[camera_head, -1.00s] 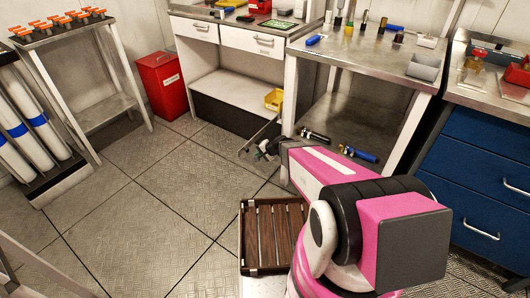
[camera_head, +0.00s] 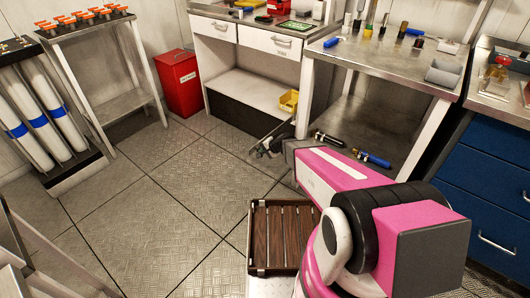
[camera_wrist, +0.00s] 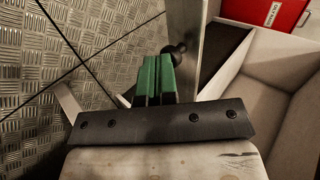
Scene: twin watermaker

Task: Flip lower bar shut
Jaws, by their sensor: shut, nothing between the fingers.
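My gripper (camera_head: 264,149) is low over the floor, left of the workbench's front corner, in the head view. In the wrist view its green fingers (camera_wrist: 155,80) are together with nothing between them. A thin bar (camera_head: 277,128) slants up to the right beside the gripper in the head view. A grey metal bar (camera_wrist: 201,50) with a dark round knob (camera_wrist: 175,52) shows just beyond the fingers in the wrist view. I cannot tell whether either is the lower bar, or whether the fingers touch it. A rack of white tubes with blue bands (camera_head: 38,125) stands at the left.
A red bin (camera_head: 181,84) stands by the back wall. A white workbench (camera_head: 250,90) holds a yellow tray (camera_head: 289,101). Tools (camera_head: 371,158) lie on the shelf under the metal table (camera_head: 345,55). A slatted wooden crate (camera_head: 280,238) is in front.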

